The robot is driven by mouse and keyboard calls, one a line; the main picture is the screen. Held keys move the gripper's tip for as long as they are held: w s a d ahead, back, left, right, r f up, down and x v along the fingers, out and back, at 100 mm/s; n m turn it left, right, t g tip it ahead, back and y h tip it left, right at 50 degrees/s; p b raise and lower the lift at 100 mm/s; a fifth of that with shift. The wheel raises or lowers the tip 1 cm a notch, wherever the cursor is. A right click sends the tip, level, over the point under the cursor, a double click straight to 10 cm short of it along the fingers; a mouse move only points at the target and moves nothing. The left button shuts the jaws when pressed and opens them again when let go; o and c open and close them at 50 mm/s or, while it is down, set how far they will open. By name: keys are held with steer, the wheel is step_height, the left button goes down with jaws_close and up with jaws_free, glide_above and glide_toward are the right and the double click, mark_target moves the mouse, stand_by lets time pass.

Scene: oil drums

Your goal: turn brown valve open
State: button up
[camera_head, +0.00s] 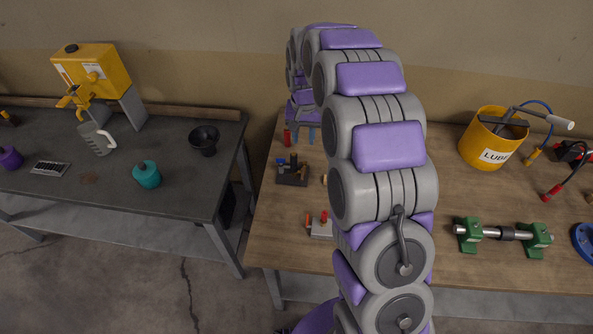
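I cannot make out a brown valve for certain. A small dark block (292,179) on the right bench carries upright blue and black parts and a brownish part. A small tan piece shows beside my arm, mostly hidden by it. My gripper (304,135) is at the far end of my arm, over the back left of the right bench. Its two small bluish fingertips point down and look apart, with nothing visible between them. It is behind the dark block and appears clear of it. My arm hides the middle of the bench.
The right bench (470,200) also holds a yellow LUBE bucket (482,150), a rod on green stands (503,233) and a small red-handled fitting (320,226). The left bench (120,190) holds a yellow dispenser (95,72), a jug (97,139), a funnel (204,138) and a teal container (146,174).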

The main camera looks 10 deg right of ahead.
mark_target(302, 176)
step_height(302, 176, down, 17)
steer(key=shift+a+f+b, duration=0.1)
steer(key=shift+a+b, duration=0.05)
steer(key=shift+b, duration=0.35)
steer(key=shift+c, duration=0.2)
jaws_close()
